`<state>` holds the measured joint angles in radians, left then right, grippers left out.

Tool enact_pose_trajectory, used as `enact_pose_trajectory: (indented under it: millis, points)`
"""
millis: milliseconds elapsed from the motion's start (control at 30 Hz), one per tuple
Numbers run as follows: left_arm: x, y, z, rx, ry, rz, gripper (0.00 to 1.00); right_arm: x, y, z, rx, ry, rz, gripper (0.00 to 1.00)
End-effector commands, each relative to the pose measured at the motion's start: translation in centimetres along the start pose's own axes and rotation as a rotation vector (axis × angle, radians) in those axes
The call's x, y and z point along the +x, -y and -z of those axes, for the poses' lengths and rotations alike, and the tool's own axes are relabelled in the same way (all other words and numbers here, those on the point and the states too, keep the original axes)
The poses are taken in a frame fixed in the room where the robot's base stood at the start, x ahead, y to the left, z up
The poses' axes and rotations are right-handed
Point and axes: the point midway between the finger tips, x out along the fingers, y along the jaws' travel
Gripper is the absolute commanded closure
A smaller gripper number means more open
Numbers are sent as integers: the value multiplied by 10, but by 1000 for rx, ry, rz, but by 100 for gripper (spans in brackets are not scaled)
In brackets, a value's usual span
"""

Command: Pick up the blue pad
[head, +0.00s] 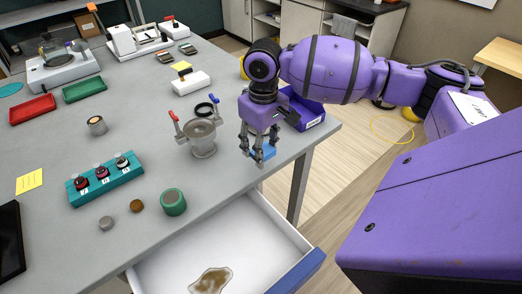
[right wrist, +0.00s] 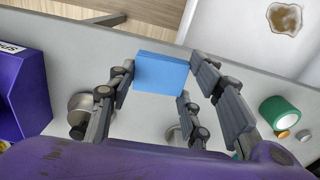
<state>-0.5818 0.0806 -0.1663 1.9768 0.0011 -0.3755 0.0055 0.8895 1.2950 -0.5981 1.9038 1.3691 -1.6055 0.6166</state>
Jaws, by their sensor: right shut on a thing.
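The blue pad (head: 265,151) is between the fingers of my right gripper (head: 258,156), near the table's right front edge. In the right wrist view the blue pad (right wrist: 162,73) shows as a flat rectangular block, with the fingers of my right gripper (right wrist: 163,85) on both sides of it. The gripper is shut on it and points down. I cannot tell whether the pad touches the table. My left gripper is not in view.
A metal cup with red and blue handles (head: 202,137) stands just left of the gripper. A purple bin (head: 305,112) is behind it. An open drawer (head: 178,262) with a brown-stained piece (head: 211,281) is below the front edge. A green cylinder (head: 173,202) stands nearby.

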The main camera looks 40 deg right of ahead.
Motion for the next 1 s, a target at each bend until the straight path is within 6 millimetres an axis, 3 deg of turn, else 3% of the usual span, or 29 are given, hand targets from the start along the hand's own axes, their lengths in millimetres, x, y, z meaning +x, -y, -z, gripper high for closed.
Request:
enact_pose_trajectory:
  millis: [33, 167, 300, 500, 700, 967, 1000]
  points:
    - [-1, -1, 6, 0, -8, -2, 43, -17, 2, -8, -2, -9, -3, 64]
    - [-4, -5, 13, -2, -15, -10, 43, -48, 10, -34, -3, -9, -5, 64]
    - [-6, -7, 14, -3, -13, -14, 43, -60, 22, -69, -3, -6, -4, 64]
    - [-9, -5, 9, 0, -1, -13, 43, -73, 33, -100, -1, -5, -3, 64]
    - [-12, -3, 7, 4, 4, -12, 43, -78, 38, -113, 0, -3, 0, 64]
    - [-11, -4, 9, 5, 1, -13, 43, -78, 39, -114, 1, -2, 0, 64]
    - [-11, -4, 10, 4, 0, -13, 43, -78, 38, -114, 1, -2, 0, 55]
